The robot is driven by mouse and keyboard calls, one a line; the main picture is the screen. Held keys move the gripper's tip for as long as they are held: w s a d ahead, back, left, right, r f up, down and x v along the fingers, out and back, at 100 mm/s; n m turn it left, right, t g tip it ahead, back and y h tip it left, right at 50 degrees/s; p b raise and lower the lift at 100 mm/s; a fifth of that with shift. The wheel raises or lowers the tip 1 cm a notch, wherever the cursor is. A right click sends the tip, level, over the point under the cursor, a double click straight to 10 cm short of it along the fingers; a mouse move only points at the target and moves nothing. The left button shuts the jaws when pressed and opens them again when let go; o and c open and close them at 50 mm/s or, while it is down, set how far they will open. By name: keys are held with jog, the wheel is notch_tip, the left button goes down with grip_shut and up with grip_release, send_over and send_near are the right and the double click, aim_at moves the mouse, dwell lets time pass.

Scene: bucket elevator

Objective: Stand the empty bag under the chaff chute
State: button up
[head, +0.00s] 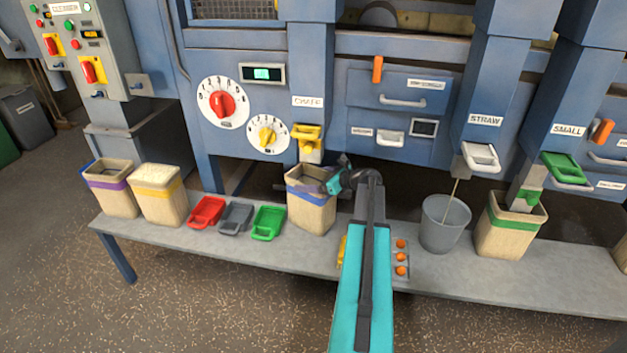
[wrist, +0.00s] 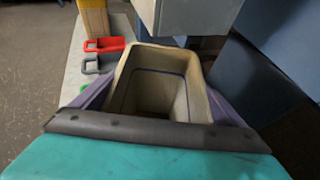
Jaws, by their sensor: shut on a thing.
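The bag (head: 311,214) is tan and open at the top, below the chute labelled CHAFF (head: 311,154) with its yellow slide. It looks upright at the bench; whether its base touches is hard to tell. In the wrist view the bag (wrist: 158,85) shows an empty inside, with the grey chute (wrist: 172,15) close beyond its rim. My gripper (head: 322,186) is shut on the bag near its upper part, reaching from the right. In the wrist view, purple finger parts lie along both sides of the bag.
A grey bucket (head: 443,228) and a green-banded bag (head: 507,230) stand right.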

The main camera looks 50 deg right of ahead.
jog(key=shift+f, duration=0.1)
jog(key=o, duration=1.2)
jog(key=shift+c, duration=0.2)
jog(key=v, duration=1.2)
jog(key=shift+r+p, duration=0.2)
jog(key=shift+p, duration=0.25)
jog(key=shift+a, duration=0.1)
